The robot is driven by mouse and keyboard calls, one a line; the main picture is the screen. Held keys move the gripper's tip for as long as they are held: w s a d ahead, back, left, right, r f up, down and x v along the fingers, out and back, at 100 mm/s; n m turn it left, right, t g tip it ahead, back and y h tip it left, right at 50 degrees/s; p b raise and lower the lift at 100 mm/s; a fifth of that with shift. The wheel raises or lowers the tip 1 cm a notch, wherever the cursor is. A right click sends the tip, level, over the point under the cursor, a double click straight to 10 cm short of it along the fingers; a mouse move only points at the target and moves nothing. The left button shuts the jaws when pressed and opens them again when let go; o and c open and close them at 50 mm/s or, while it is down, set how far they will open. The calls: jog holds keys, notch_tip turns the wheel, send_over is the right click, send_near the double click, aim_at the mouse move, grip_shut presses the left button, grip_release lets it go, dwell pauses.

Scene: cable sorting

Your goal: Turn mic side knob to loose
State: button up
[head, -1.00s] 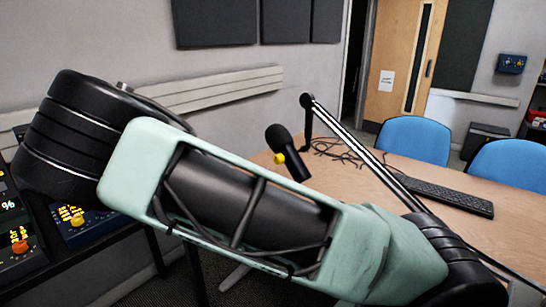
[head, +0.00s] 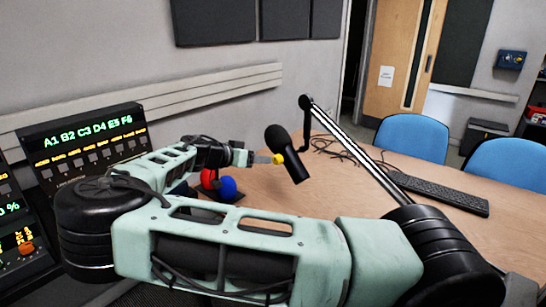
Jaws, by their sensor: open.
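The black microphone (head: 289,154) hangs tilted from a boom arm (head: 352,143) above the desk. Its yellow side knob (head: 278,158) sits on the microphone's left side. My gripper (head: 259,158) is just left of the knob, pointing at it from the left. Its fingertips are small in this view and very close to the knob; I cannot tell whether they touch it. The gripper is open. The knob's turn position is too small to read.
A red ball (head: 208,178) and a blue ball (head: 227,187) show below my wrist. A panel with green lettering (head: 88,143) stands at the left. A keyboard (head: 436,191) and cables (head: 338,150) lie on the wooden desk (head: 330,200). Blue chairs (head: 413,138) stand behind.

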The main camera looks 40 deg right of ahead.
aim_at(275, 160)
jog(key=p+x, duration=0.1)
jog(key=x, duration=0.6)
jog(key=shift+d, duration=0.1)
jog(key=c, duration=1)
